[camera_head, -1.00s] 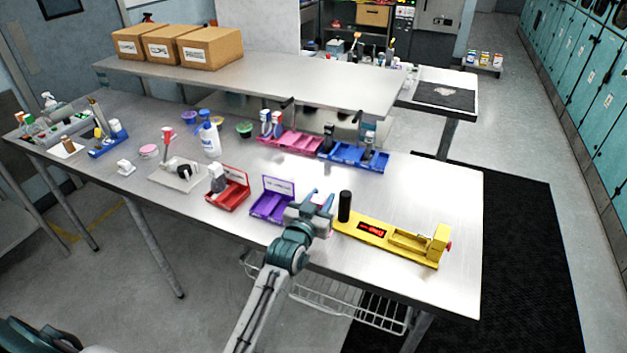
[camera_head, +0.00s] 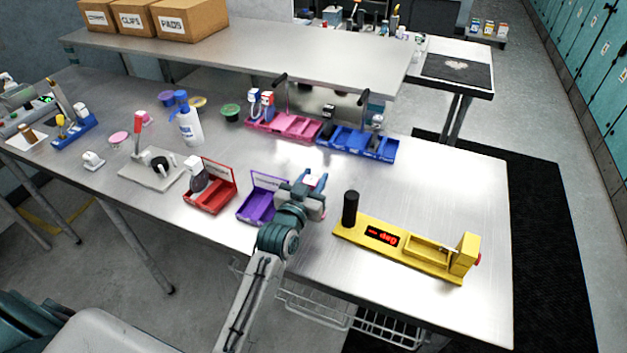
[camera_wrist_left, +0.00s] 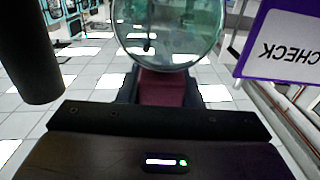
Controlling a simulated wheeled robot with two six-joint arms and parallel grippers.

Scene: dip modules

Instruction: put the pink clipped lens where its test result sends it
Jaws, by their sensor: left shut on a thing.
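My left gripper (camera_head: 315,182) is just right of the purple tray (camera_head: 257,208), above the table. In the left wrist view it is shut on a clear round lens (camera_wrist_left: 168,28) with a dark reddish clip-like block (camera_wrist_left: 165,88) below it. The lens is hardly visible in the head view. A yellow tester (camera_head: 410,263) is right of the gripper, with a black post (camera_head: 350,208) and a red display (camera_head: 382,236) that seems to read "Gap --". The tray's sign (camera_wrist_left: 285,50) reads "CHECK" in the wrist view. My right gripper is not in view.
A red tray (camera_head: 208,200) holding a grey-and-white item stands left of the purple one. Pink (camera_head: 285,127) and blue (camera_head: 345,146) trays stand at the back. A white bottle (camera_head: 188,122) is behind the red tray. The table right of the blue tray is clear.

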